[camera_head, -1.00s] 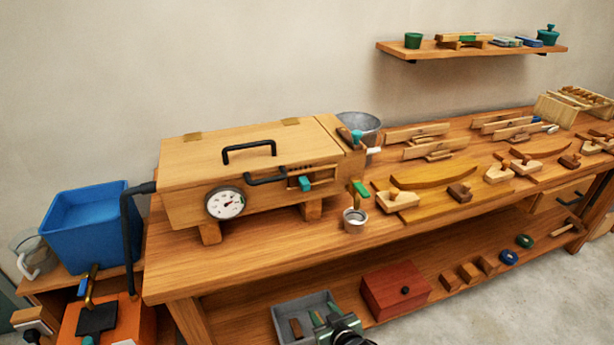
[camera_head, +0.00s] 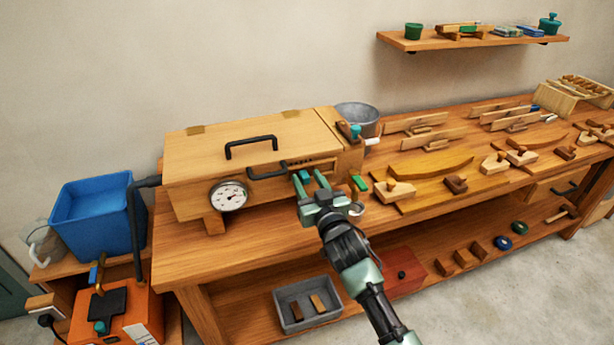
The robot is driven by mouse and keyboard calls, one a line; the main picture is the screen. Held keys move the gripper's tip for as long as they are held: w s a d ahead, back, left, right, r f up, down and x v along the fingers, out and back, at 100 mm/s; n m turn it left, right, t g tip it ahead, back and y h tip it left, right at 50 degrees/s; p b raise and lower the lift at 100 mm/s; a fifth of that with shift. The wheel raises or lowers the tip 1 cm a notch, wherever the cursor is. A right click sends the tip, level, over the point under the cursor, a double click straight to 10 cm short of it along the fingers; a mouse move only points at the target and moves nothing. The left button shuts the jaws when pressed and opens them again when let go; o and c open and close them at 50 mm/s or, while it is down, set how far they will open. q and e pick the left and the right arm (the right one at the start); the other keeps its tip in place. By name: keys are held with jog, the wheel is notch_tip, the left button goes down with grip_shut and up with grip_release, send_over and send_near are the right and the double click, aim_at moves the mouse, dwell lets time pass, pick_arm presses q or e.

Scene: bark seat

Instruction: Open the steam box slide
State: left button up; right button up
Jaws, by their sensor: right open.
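The steam box (camera_head: 235,158) is a pale wooden box on the workbench, with a black handle on its lid and a round dial (camera_head: 229,196) on its front. The gripper hides part of the slide and the box's lower right front. My left gripper is not in view.
A metal bucket (camera_head: 358,119) stands behind. Wooden planes and boards cover the bench to the right.

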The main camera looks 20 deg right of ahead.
jog(key=shift+w, duration=0.45)
grip_shut()
dwell(1.1)
